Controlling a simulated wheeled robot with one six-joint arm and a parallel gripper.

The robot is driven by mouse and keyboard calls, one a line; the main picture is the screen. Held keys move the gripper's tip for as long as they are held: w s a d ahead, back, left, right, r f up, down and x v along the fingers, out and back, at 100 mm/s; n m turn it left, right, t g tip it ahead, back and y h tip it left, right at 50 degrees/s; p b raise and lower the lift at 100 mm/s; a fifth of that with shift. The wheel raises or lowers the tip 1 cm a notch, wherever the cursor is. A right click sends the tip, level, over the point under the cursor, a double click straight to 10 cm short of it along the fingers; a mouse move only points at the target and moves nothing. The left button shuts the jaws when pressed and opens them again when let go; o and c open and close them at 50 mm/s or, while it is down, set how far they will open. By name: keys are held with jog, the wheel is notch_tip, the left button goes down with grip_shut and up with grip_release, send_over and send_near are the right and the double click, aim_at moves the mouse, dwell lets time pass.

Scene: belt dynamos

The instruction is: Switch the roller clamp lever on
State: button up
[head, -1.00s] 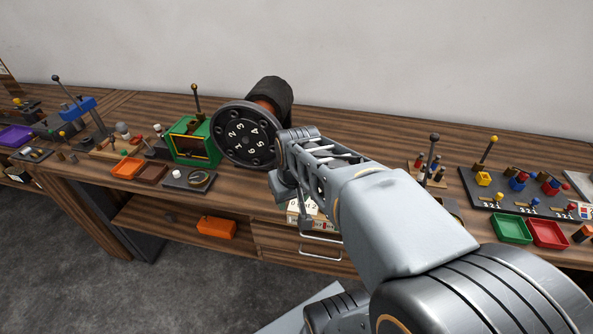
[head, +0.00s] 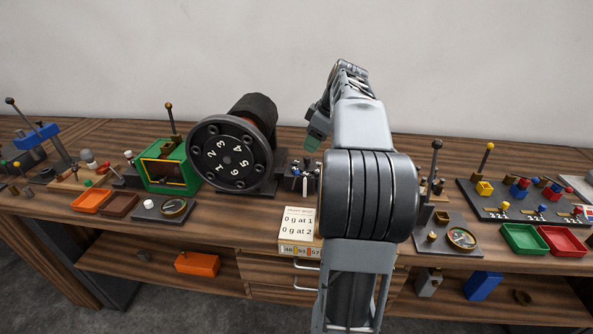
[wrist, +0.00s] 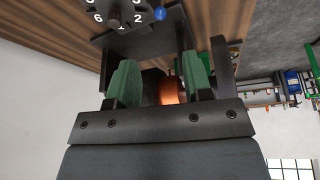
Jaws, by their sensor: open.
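No lever is labelled as the roller clamp lever, so I cannot tell which one it is. Upright levers in the head view are a dark-knobbed lever (head: 434,172) just right of my arm, a yellow-knobbed lever (head: 486,162) on the black board, and an orange-knobbed lever (head: 171,120) at the green box. My gripper (head: 314,138) is raised above the bench, right of the black numbered disc (head: 232,154). In the wrist view my gripper (wrist: 160,75) is open, its green pads apart. A copper-coloured round part (wrist: 169,91) shows between the pads, not gripped. My arm hides part of the bench.
A small black block with knobs (head: 303,178) and a white card (head: 298,222) lie below the gripper. Green (head: 524,252) and red trays (head: 563,254) are at right, orange (head: 90,214) and brown trays (head: 117,218) at left. Air above the bench is clear.

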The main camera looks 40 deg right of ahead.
jog(key=x, duration=1.2)
jog(key=shift+f+b, duration=0.15)
jog(key=shift+b, duration=0.25)
grip_shut()
